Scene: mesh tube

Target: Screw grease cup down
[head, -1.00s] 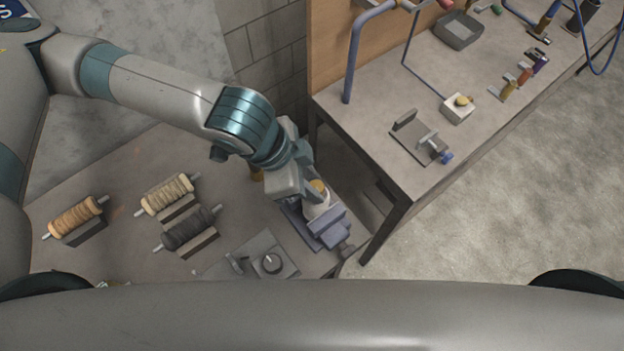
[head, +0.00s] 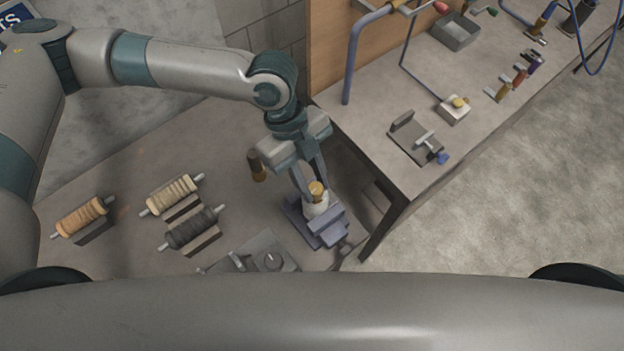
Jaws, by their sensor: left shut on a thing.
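The grease cup has a brass cap (head: 317,189) on a white body (head: 315,209). It stands in a blue-grey vise (head: 329,227) on the near bench. My left gripper (head: 314,189) comes down from above, its two long fingers on either side of the brass cap, shut on it. The fingers hide part of the cap's sides and of the white body. I cannot tell how far down the cap sits. My right gripper is not in view.
Three wound spools (head: 172,196) lie at the left on the near bench. A dark tool with a brown handle (head: 257,167) is just left of my gripper. A second bench (head: 370,120) with tools stands at the right.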

